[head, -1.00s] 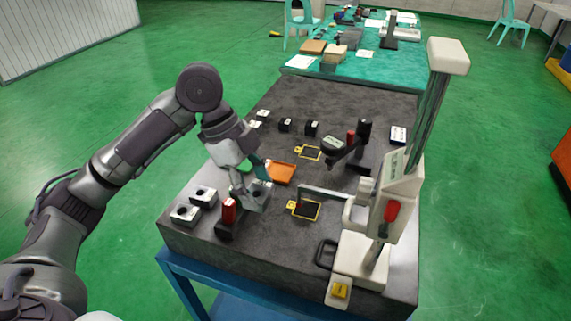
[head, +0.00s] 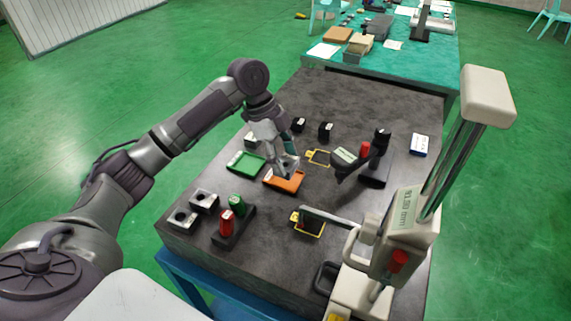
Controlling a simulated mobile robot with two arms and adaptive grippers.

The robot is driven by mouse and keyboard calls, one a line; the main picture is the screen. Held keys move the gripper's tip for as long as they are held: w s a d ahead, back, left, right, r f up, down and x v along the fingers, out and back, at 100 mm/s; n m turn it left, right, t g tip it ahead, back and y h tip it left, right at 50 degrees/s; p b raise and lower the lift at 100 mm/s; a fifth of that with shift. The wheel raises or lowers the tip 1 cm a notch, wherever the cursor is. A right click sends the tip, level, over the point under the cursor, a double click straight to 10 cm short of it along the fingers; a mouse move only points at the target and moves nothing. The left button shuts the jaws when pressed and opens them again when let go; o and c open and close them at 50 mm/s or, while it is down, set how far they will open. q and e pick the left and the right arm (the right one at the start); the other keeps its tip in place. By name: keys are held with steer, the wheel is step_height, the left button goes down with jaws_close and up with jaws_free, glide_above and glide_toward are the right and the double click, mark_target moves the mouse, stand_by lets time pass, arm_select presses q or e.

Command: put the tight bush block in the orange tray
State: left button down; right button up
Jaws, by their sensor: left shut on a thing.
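My left gripper (head: 283,158) is shut on a grey metal block, held at the orange tray (head: 286,184). The block is largely hidden by the fingers, so I cannot tell whether it touches the tray floor. The orange tray lies flat near the middle of the grey table, its far part covered by the gripper. Two similar grey blocks with round holes, a near one (head: 181,220) and a farther one (head: 204,201), stand at the front left. My right gripper is not in view.
A green tray (head: 243,164) lies left of the orange one. A dark stand holds a red plug (head: 227,223) and a green plug (head: 238,206). A tall white stand gauge (head: 408,235) fills the front right. Small black blocks (head: 325,131) stand behind.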

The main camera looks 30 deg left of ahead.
mark_target(285, 167)
arm_select(q)
steer(key=shift+w+a+f, duration=0.15)
steer(key=shift+w+f, duration=0.1)
steer(key=shift+w, duration=0.4)
steer(key=shift+w+a+f, duration=0.1)
steer(key=shift+w+f, duration=0.1)
steer(key=shift+f, duration=0.2)
step_height(285, 167, down, 3)
steer(key=shift+f+p, duration=0.1)
steer(key=shift+p, duration=0.55)
steer(key=shift+a+f, duration=0.1)
steer(key=shift+f, duration=0.15)
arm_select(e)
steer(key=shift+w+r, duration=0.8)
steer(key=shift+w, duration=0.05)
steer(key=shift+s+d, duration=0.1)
arm_select(q)
steer(key=shift+c, duration=1.4)
jaws_free()
steer(key=shift+s+f, duration=0.1)
steer(key=shift+f, duration=0.05)
